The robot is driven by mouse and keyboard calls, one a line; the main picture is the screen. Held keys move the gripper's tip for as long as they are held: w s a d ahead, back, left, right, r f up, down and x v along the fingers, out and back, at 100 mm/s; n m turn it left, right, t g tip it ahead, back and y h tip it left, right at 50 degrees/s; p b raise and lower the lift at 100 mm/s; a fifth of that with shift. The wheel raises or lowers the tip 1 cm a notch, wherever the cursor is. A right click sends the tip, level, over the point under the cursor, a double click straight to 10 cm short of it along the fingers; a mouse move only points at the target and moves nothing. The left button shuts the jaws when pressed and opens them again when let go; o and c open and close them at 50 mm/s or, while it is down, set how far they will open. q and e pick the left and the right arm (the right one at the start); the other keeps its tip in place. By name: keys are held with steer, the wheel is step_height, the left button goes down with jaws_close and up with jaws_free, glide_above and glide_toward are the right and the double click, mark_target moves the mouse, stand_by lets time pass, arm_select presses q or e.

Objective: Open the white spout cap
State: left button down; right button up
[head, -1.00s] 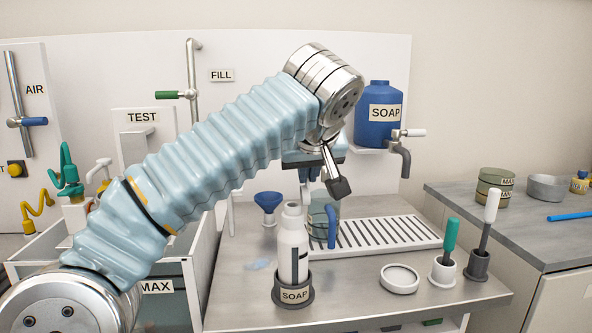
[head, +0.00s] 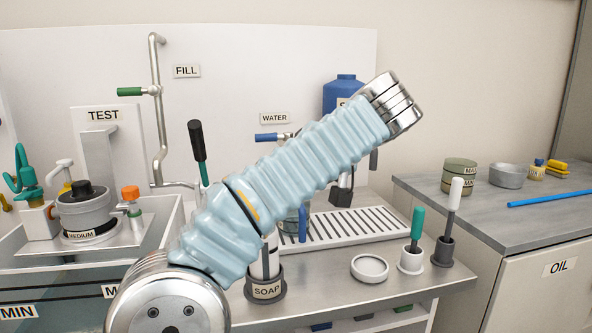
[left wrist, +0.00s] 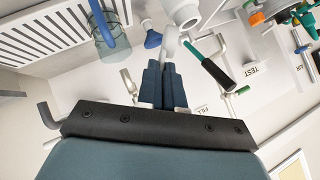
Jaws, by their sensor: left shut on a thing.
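The white soap bottle (head: 265,262) stands in a dark holder marked SOAP (head: 267,290), its upper part hidden behind my left arm in the head view. In the left wrist view its round white end (left wrist: 183,12) is at the top edge. My left gripper (left wrist: 164,68) is shut in that view, with a narrow white piece (left wrist: 171,42) at its fingertips that appears to be the spout cap. I cannot tell whether this piece is still joined to the bottle. In the head view the fingers are hidden behind my arm. My right gripper is not in view.
A slatted drain tray (head: 365,225) lies behind the bottle. A white dish (head: 369,268) and two brushes in holders stand to the right.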

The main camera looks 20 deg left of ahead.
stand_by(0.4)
arm_select(q)
steer(key=c, duration=1.3)
jaws_free()
steer(key=shift+o, duration=0.2)
